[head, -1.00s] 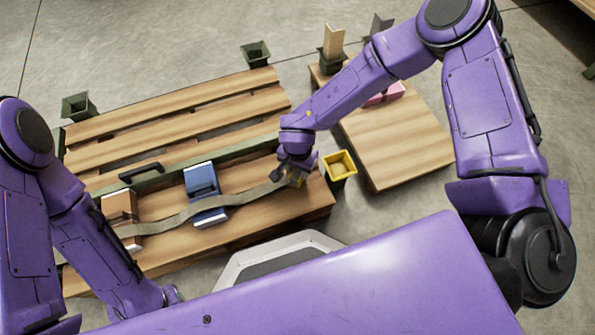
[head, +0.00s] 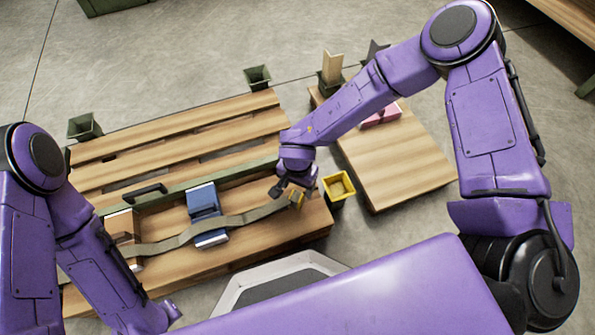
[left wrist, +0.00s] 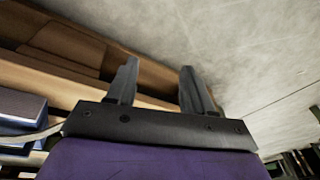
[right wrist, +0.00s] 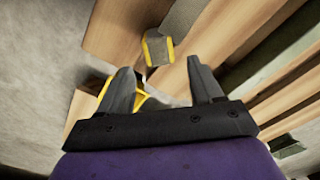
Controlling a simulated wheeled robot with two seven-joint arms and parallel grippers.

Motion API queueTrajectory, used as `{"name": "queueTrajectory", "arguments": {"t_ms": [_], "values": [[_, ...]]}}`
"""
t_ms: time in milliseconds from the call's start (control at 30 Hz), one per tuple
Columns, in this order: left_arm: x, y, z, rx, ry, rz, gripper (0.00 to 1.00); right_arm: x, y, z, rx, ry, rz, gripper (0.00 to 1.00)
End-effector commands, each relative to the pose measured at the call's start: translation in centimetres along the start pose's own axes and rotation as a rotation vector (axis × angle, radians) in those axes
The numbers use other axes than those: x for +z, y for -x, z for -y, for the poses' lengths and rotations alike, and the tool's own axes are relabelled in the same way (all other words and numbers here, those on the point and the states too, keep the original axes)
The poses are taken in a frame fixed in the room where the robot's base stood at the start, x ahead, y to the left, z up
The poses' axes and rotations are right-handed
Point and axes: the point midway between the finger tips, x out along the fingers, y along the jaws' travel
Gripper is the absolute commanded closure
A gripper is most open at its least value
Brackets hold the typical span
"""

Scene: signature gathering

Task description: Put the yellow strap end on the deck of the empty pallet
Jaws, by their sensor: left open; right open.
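The yellow strap end (head: 298,199) is at the right end of the empty pallet (head: 285,224), apparently resting on its front board. The grey-green webbing strap (head: 255,215) runs left from it, over the blue block and the brown block. In the right wrist view the yellow-edged end (right wrist: 157,48) shows beyond my fingertips, against the wooden boards. My right gripper (right wrist: 160,72) is open and empty, just above and beside the strap end; in the head view it (head: 284,191) is dark and small. My left gripper (left wrist: 158,68) is open and empty, over the pallet's left side.
A yellow bin (head: 338,188) stands close to the pallet's right end. A smaller wooden platform (head: 400,165) with a pink block (head: 380,115) is farther right. A blue block (head: 203,210) and a brown block (head: 122,235) sit on the pallet. Green bins stand behind it.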

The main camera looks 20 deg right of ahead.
Motion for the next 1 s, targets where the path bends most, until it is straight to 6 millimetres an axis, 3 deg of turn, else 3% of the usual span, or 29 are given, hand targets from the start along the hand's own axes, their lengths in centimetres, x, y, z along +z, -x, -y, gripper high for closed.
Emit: {"name": "queueTrajectory", "arguments": {"t_ms": [33,300,467,733,767,867,1000], "values": [[-0.7,1.3,0.0,-0.001,0.045,-0.049,0.48,-0.1,2.1,0.1,-0.002,-0.002,0.0,0.35],[-2.8,4.0,0.2,-0.009,0.156,-0.177,0.48,0.0,7.7,0.0,-0.001,-0.002,0.001,0.35],[-3.0,4.3,0.2,-0.009,0.154,-0.177,0.48,0.0,8.6,0.0,-0.001,-0.001,0.0,0.35],[-2.9,4.1,0.2,-0.009,0.153,-0.176,0.48,0.0,8.1,-0.5,0.012,0.001,-0.01,0.35],[-2.9,4.1,0.2,-0.009,0.153,-0.176,0.48,0.1,7.5,-1.2,0.029,0.003,-0.025,0.35],[-2.9,4.1,0.2,-0.009,0.152,-0.176,0.48,0.0,3.9,-6.3,0.127,0.021,-0.138,0.35],[-2.9,4.2,0.2,-0.009,0.152,-0.176,0.48,-0.3,-0.6,-16.2,0.202,0.091,-0.356,0.35]]}}
